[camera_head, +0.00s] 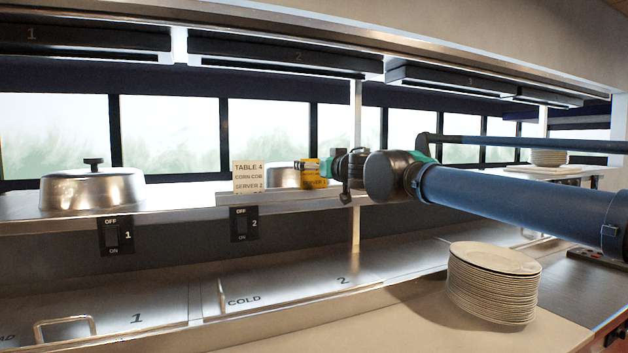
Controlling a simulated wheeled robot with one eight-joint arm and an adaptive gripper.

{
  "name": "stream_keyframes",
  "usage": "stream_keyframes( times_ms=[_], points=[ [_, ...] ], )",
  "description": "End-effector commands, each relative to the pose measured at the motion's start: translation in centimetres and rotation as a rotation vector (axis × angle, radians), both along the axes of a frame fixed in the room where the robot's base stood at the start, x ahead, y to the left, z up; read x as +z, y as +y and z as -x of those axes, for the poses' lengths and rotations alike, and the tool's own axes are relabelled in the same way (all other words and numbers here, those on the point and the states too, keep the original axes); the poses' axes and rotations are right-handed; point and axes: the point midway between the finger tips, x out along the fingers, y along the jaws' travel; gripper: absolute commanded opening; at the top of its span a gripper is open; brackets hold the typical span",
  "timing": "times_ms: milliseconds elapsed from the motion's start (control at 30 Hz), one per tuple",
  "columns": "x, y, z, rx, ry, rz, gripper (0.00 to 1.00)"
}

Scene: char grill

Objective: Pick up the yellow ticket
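The yellow ticket (314,181) stands at the right end of a pale ledge on the metal shelf, with a dark mark across its upper part. My gripper (334,166) reaches in from the right, and its dark fingers are at the ticket's right edge. The fingertips are small and partly overlap the ticket in this view, so I cannot tell whether they are apart or closed on it. A cream ticket (247,177) reading "TABLE 4, CORN COB, SERVER 2" stands upright to the left on the same ledge.
A metal dome lid (92,188) sits on the shelf at left; another round metal piece (283,177) is behind the tickets. A thin post (356,125) rises beside my gripper. A plate stack (492,285) stands on the lower counter. Heat lamps (285,54) hang overhead.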

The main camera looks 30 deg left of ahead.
Motion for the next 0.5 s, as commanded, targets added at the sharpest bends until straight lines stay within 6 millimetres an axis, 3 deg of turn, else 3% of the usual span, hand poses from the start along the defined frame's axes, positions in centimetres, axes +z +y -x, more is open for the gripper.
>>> stream_keyframes(
  times_ms=[200, 500],
  points=[
    [0.0, 1.8, -1.5, 0.001, 0.002, 0.001, 0.97],
    [0.0, 2.1, -1.7, 0.001, 0.001, 0.002, 0.97]
  ],
)
